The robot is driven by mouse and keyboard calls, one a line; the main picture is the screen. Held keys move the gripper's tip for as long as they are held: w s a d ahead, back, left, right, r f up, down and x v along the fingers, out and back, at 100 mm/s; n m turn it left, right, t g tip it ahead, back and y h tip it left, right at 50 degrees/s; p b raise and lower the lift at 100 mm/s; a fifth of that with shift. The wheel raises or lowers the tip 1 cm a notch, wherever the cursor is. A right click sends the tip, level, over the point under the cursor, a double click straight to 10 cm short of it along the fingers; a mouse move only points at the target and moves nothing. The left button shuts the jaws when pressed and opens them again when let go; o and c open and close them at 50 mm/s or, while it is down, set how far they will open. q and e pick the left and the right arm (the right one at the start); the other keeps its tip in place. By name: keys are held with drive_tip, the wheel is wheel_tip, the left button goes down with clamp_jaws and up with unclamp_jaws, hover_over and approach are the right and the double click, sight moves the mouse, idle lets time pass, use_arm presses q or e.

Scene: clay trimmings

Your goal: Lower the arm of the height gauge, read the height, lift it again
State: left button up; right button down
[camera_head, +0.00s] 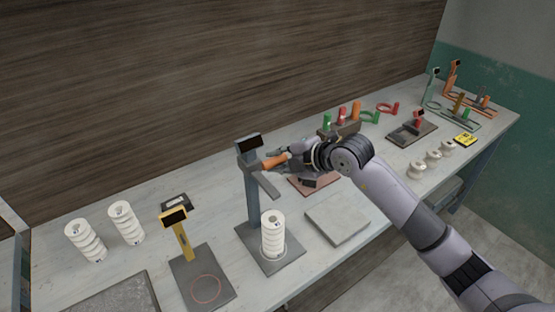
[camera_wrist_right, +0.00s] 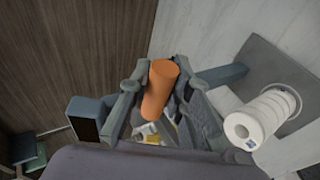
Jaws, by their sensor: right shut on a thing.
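The height gauge has a blue-grey column (camera_head: 252,200) on a flat grey base (camera_head: 285,256), with a dark display (camera_head: 249,143) on top showing no readable figure. Its flat arm (camera_head: 268,187) reaches toward a white ribbed stack (camera_head: 272,236) standing upright on the base. In the head view the arm appears above the stack's top, with a gap. My right gripper (camera_head: 287,161) is shut on the gauge's orange handle (camera_head: 273,162). The wrist view shows the handle (camera_wrist_right: 160,88) between the fingers and the stack (camera_wrist_right: 262,120) to the right. My left gripper is out of view.
A yellow gauge (camera_head: 182,238) and two white ribbed stacks (camera_head: 86,241) stand to the left. A grey slab (camera_head: 338,222) lies right of the base. Farther right are white spools (camera_head: 416,169), a dark tray device (camera_head: 411,132) and colored gauges (camera_head: 459,106). A wooden wall rises behind.

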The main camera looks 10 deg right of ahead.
drive_tip(key=shift+f, duration=0.1)
wheel_tip(320, 180, down, 8)
drive_tip(key=b, duration=0.5)
drive_tip(key=shift+f+b, duration=0.2)
drive_tip(key=shift+b, duration=0.2)
idle(0.5)
drive_tip(key=shift+r, duration=0.15)
